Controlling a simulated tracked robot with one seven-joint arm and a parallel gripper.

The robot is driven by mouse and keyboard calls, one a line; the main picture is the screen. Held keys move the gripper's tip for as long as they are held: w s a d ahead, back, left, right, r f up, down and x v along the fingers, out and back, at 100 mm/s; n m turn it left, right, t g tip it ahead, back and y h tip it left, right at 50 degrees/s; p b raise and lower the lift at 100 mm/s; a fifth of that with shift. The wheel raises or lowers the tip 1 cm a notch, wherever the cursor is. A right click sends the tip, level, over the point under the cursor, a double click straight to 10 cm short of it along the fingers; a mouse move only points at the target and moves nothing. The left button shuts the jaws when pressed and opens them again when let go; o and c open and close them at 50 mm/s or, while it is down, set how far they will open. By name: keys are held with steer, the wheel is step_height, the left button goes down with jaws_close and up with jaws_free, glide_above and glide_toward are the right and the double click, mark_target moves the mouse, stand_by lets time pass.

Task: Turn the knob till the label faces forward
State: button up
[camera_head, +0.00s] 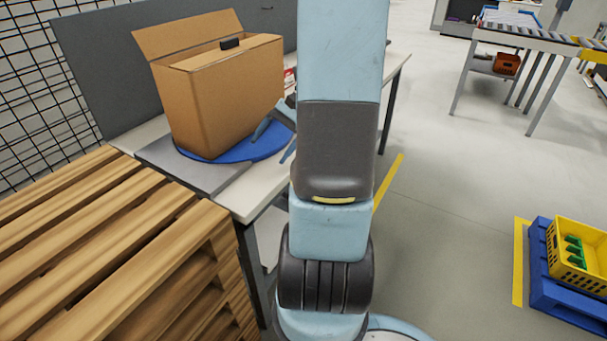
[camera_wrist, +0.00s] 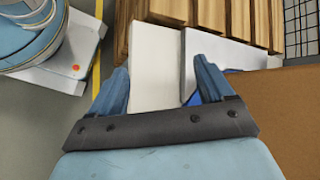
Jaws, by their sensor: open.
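A brown cardboard box (camera_head: 225,95) with one flap raised stands upright on a round blue turntable (camera_head: 240,152) on the workbench. A small black piece (camera_head: 229,43) sits at the box's top edge. I cannot make out a knob or a label on the visible faces. My gripper (camera_head: 274,144) is at the box's right side, over the turntable's right edge. In the wrist view my gripper (camera_wrist: 161,68) is open with nothing between its blue fingers. The box (camera_wrist: 270,125) fills the right there, and a sliver of turntable (camera_wrist: 194,99) shows beside the right finger.
The workbench (camera_head: 250,195) has a grey back panel (camera_head: 95,75). A wooden pallet stack (camera_head: 100,245) stands against its near left side. Black wire mesh (camera_head: 25,80) is at the far left. A yellow crate (camera_head: 580,258) sits on a blue pallet (camera_head: 560,300) at right. Open floor lies between.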

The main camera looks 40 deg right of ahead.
steer(key=s+d+f+m+t+h, duration=0.1)
steer(key=s+d+f+m+t, duration=0.3)
steer(key=d+f+m+t, duration=0.55)
steer(key=s+d+f+m+t, duration=0.4)
steer(key=d+f+m+t, duration=0.2)
steer(key=d+f, duration=0.6)
steer(key=shift+h, duration=0.4)
steer(key=x, duration=0.9)
steer(key=f+x, duration=0.1)
steer(key=x, duration=0.4)
steer(key=shift+a, duration=0.15)
steer(key=c, duration=0.7)
steer(key=shift+g, duration=0.25)
steer(key=shift+c, duration=0.2)
